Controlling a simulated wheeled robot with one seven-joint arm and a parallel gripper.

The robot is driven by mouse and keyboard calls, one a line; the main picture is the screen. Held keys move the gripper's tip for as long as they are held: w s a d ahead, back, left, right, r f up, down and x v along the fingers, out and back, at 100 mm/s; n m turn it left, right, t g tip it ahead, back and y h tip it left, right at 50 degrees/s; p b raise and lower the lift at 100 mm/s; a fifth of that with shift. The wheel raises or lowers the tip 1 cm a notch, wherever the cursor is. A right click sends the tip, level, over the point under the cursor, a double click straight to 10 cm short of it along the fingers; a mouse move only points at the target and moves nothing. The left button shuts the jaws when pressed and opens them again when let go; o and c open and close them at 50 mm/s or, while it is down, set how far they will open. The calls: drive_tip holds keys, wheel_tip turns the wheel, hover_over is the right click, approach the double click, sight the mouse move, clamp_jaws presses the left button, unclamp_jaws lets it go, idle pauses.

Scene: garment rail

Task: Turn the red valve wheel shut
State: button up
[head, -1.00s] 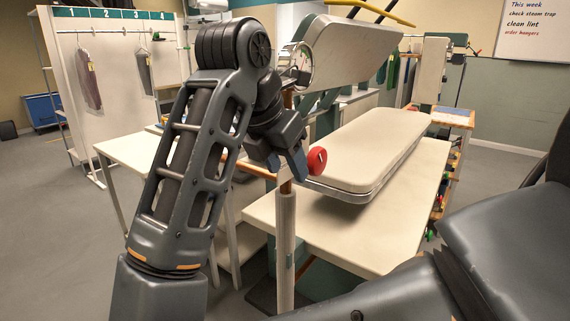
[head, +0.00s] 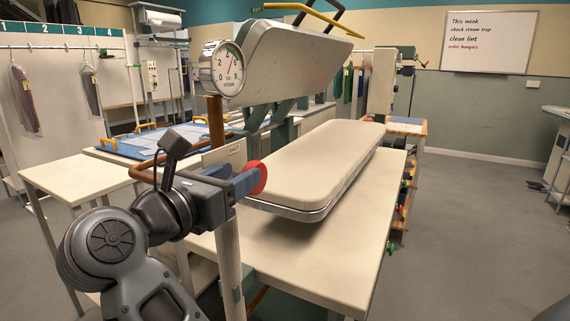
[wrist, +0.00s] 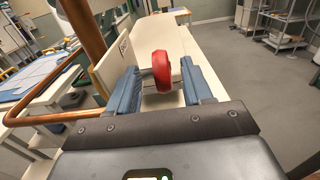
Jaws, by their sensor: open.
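The red valve wheel (head: 259,178) sits at the near left end of the steam press, by the copper pipe. In the wrist view the red wheel (wrist: 162,71) shows edge-on, between the two blue fingers and a little beyond the middle of the gap. My gripper (head: 245,181) is open, with its fingers pointing at the wheel. In the wrist view my gripper (wrist: 158,88) has one finger on each side of the wheel, with a visible gap on both sides. In the head view the fingers hide part of the wheel.
A copper pipe (wrist: 84,30) rises close to the left finger. A white label plate (wrist: 118,55) stands behind the left finger. The padded press board (head: 320,165) lies right of the wheel, over a pale table (head: 330,255). A pressure gauge (head: 226,70) is above.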

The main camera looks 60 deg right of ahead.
drive_tip(key=shift+w+d+p, duration=0.1)
drive_tip(key=shift+d+p, duration=0.45)
drive_tip(key=shift+d, duration=3.4)
drive_tip(key=shift+c, duration=0.4)
clamp_jaws()
